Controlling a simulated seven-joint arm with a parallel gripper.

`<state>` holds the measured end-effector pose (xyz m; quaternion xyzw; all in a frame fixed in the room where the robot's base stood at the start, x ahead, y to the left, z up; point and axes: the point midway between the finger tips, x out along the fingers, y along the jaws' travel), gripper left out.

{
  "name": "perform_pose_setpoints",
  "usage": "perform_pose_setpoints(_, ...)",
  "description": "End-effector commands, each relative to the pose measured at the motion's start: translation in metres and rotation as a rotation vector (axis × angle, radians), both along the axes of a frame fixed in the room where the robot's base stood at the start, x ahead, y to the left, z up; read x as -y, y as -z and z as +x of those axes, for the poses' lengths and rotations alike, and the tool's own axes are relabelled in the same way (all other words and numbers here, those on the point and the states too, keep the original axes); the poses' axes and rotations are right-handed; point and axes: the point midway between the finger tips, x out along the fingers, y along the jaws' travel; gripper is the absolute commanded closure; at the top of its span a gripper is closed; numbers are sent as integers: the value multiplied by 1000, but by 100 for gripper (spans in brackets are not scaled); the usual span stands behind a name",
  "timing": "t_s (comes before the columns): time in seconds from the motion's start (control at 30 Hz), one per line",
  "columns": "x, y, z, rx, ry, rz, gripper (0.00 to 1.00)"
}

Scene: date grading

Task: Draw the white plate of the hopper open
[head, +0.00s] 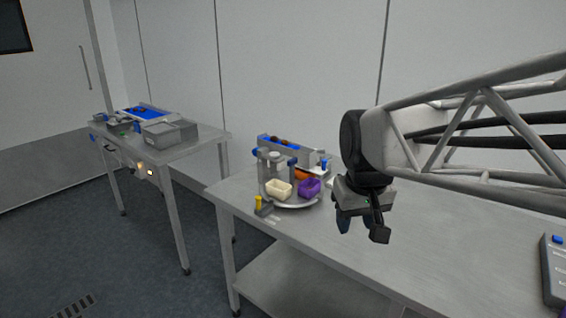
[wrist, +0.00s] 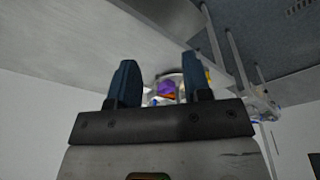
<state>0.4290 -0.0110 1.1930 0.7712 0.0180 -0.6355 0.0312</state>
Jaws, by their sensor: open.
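A grey unit with a blue-edged trough (head: 283,143) stands at the back of the near table and looks like the hopper; dark date-like pieces lie along its top. I cannot clearly make out its white plate. In front is a round turntable (head: 296,205) with a cream tray (head: 278,189) and a purple tray (head: 309,187). My gripper (head: 361,224) is open and empty, above the table to the right of this unit and apart from it. In the wrist view, the purple tray (wrist: 167,87) shows small between the two open fingers (wrist: 161,76).
A yellow-topped piece (head: 259,203) stands at the table's left edge. A second table (head: 190,145) on the left carries a blue tray and grey boxes. A grey control box (head: 554,270) sits at far right. The near table's middle (head: 430,245) is clear.

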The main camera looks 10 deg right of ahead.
Motion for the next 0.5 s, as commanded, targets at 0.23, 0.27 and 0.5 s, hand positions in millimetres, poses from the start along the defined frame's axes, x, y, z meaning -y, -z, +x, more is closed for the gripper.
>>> perform_pose_setpoints(0.23, 6, -18, 64, -22, -44, -8, 55)
perform_pose_setpoints(0.27, 7, -20, 71, -23, -49, -9, 55)
perform_pose_setpoints(0.5, 13, -31, 132, -43, -94, -16, 55)
